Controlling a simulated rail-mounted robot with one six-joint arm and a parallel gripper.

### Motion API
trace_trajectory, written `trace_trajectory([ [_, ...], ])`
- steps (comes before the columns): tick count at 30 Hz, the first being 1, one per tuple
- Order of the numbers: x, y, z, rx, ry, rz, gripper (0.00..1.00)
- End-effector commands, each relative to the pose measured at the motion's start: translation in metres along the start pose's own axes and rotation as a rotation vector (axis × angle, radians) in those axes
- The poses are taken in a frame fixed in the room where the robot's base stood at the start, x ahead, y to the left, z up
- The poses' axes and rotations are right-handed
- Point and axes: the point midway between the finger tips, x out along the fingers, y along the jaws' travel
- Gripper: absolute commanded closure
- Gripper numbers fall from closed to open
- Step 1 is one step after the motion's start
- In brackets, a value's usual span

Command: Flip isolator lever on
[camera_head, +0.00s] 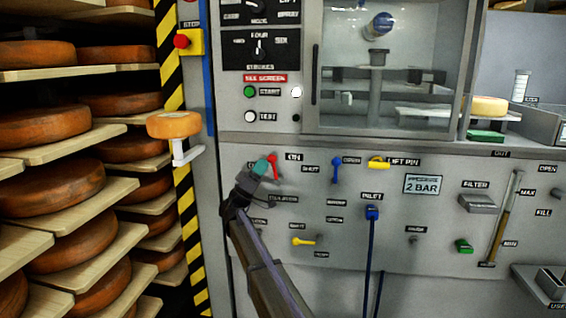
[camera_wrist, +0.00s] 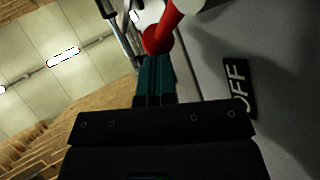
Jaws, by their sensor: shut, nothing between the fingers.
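The red isolator lever (camera_head: 273,168) is on the grey panel, standing nearly upright with its top leaning slightly left, beside an ON label (camera_head: 293,157). In the wrist view the lever's red round knob (camera_wrist: 157,40) is just beyond the fingertips, and its stem runs to the upper right. My gripper (camera_head: 262,166) has teal fingers and is immediately left of the lever. In the wrist view its fingers (camera_wrist: 154,60) are together with nothing between them, their tips at or very near the knob. I cannot tell whether they touch. An OFF label (camera_wrist: 238,88) is right of the fingers.
A blue lever (camera_head: 336,170) and a yellow lever (camera_head: 379,162) are to the right on the panel. Another yellow lever (camera_head: 303,241) is below. A blue inlet fitting (camera_head: 372,212) has a hose hanging down. Cheese shelves (camera_head: 60,160) fill the left side.

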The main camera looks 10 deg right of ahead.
Motion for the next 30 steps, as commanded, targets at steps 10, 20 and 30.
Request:
trace_trajectory([
  [10, 0.010, 0.007, 0.003, 0.008, -0.008, -0.003, 1.00],
  [20, 0.015, 0.009, 0.007, 0.006, -0.007, -0.001, 1.00],
  [30, 0.016, 0.009, 0.008, 0.003, -0.008, 0.001, 1.00],
])
